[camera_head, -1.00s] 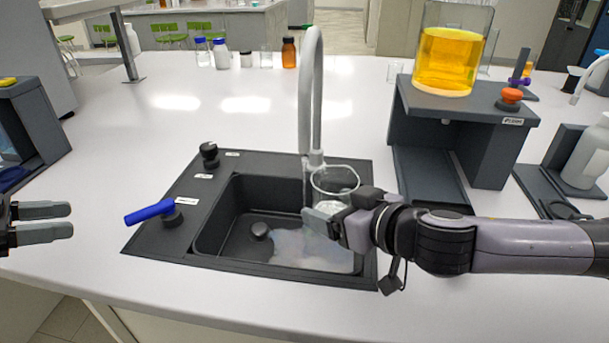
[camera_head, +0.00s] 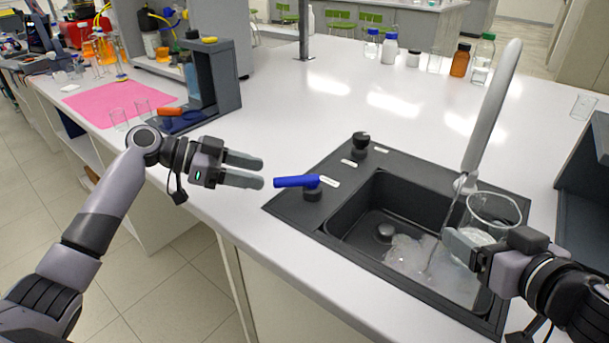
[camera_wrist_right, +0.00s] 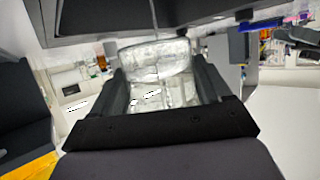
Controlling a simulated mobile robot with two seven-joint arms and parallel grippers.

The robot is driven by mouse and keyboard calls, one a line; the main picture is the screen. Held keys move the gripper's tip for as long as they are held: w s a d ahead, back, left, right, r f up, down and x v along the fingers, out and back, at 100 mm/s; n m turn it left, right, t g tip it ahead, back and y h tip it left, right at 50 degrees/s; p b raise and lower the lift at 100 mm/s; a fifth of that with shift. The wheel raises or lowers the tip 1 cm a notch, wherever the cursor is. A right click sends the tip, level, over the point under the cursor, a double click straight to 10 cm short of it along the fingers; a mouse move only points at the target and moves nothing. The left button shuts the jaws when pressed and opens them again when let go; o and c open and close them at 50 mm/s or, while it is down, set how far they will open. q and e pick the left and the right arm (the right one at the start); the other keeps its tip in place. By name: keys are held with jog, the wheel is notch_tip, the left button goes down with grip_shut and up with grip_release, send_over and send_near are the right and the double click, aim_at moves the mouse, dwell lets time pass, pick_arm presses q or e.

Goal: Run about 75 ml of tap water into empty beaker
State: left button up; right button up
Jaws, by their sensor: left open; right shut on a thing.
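My right gripper (camera_head: 466,237) is shut on a clear glass beaker (camera_head: 496,208) and holds it upright over the right side of the dark sink (camera_head: 345,217). The beaker also shows between the fingers in the right wrist view (camera_wrist_right: 160,92). The grey gooseneck tap (camera_head: 490,115) rises behind it. A thin water stream (camera_head: 440,243) runs down left of the beaker to the basin; whether any enters the beaker, and its level, I cannot tell. My left gripper (camera_head: 262,173) is open and empty, its fingertips just left of the blue tap lever (camera_head: 297,181).
A black knob (camera_head: 361,140) stands on the sink's back left corner. Several bottles, including a brown one (camera_head: 460,60), stand at the back. A dark stand (camera_head: 212,85) and a pink mat (camera_head: 115,100) are at the left. The white bench behind the sink is mostly clear.

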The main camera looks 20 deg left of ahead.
aim_at(281, 179)
pick_arm(q)
jog(key=x, duration=0.5)
grip_shut()
